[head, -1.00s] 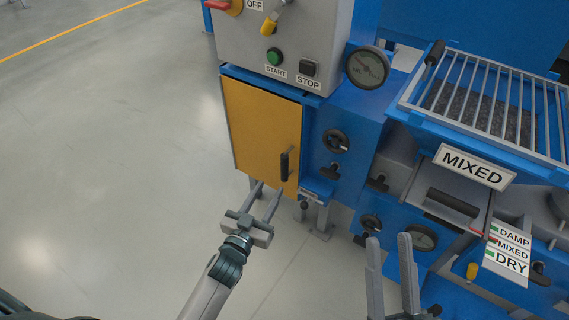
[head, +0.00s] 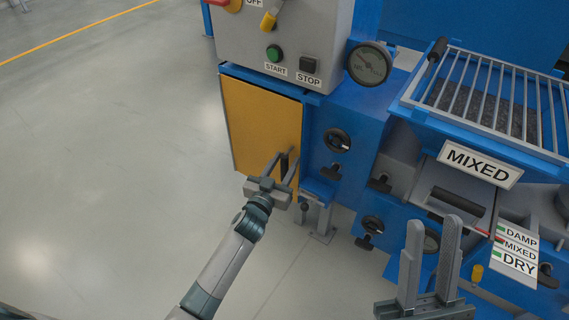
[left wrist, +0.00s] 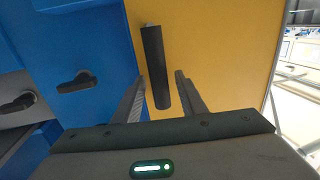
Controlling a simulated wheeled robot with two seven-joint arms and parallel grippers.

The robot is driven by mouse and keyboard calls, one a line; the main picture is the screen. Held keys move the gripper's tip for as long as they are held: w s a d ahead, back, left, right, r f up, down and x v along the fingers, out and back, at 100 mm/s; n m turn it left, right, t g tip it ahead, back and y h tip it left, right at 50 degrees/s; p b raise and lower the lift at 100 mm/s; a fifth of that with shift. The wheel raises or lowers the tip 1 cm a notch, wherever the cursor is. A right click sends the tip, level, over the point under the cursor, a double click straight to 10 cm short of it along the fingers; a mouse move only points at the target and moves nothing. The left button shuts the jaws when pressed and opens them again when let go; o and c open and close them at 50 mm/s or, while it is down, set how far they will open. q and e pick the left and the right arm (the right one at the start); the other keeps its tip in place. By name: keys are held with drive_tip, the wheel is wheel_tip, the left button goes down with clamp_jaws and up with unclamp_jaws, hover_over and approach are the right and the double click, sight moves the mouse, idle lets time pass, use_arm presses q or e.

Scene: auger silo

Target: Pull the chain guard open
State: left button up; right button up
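The chain guard is a yellow door panel (head: 258,120) on the blue machine. It is shut flat in its frame. Its black handle (head: 284,164) is at the lower right of the panel in the head view and partly hidden by my fingers. My left gripper (head: 283,166) is open, with its fingers on either side of the handle. In the left wrist view the handle (left wrist: 154,65) stands between the fingertips (left wrist: 160,84), with a visible gap to the right finger. My right gripper (head: 430,262) is open and empty in front of the machine's lower right part.
Black knobs (head: 336,140) sit on the blue panel just right of the door. A control box (head: 285,40) with start and stop buttons is above it. A grated hopper (head: 490,100) is at right. The floor (head: 110,160) left of the door is clear.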

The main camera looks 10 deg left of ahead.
use_arm(q)
clamp_jaws()
drive_tip(key=shift+s+a, duration=0.1)
